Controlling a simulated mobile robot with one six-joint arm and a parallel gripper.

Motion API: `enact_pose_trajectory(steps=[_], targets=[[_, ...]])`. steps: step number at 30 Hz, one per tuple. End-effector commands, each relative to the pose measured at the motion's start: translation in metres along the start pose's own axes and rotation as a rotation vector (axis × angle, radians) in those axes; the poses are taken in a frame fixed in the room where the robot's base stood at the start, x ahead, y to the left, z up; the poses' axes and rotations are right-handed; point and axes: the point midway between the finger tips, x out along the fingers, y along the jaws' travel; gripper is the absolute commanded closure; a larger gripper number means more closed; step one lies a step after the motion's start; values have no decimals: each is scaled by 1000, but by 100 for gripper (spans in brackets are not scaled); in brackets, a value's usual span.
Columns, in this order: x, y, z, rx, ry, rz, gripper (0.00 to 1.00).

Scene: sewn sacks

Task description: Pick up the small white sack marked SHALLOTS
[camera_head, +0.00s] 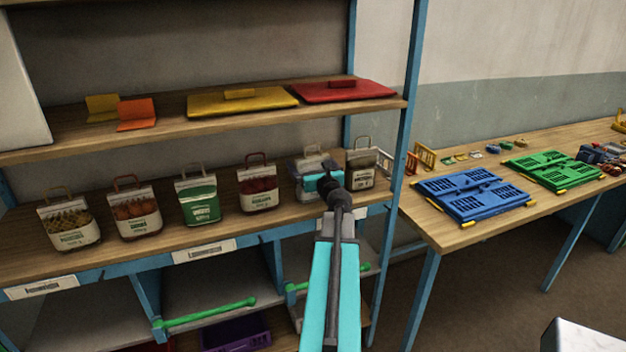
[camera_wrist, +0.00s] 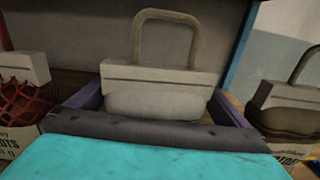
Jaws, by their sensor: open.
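A pale sack (camera_wrist: 158,95) with a looped handle stands upright in the middle of the wrist view. Its top also shows in the head view (camera_head: 311,165), on the middle shelf. My gripper (camera_head: 318,180) is in front of it and hides much of its front, so I cannot read its label. In the wrist view my gripper (camera_wrist: 158,108) is open, with a dark purple finger on each side of the sack. I cannot tell whether they touch it. A red-net sack (camera_head: 258,188) stands to the left; its partly visible label in the wrist view (camera_wrist: 17,140) ends in "OTS".
A green sack (camera_head: 198,198) and two brown-toned sacks stand farther left. A pale sack with dark contents (camera_head: 361,170) stands close on the right. The upper shelf (camera_head: 160,122) is above, and a blue post (camera_head: 408,100) is right. A table (camera_head: 430,225) holds folded crates.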

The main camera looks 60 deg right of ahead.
Motion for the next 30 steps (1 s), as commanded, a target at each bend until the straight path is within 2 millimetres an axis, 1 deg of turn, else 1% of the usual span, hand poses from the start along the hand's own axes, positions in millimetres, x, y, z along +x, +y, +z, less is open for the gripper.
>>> enact_pose_trajectory(steps=[6, 8, 9, 14, 15, 25, 30], targets=[[0, 2, 0, 0, 0, 2, 0], [0, 2, 0, 0, 0, 2, 8], [0, 2, 0, 0, 0, 2, 15], [0, 2, 0, 0, 0, 3, 42], [0, 3, 1, 0, -1, 3, 45], [1, 3, 3, 0, -1, 4, 46], [1, 4, 10, 0, -3, 5, 46]])
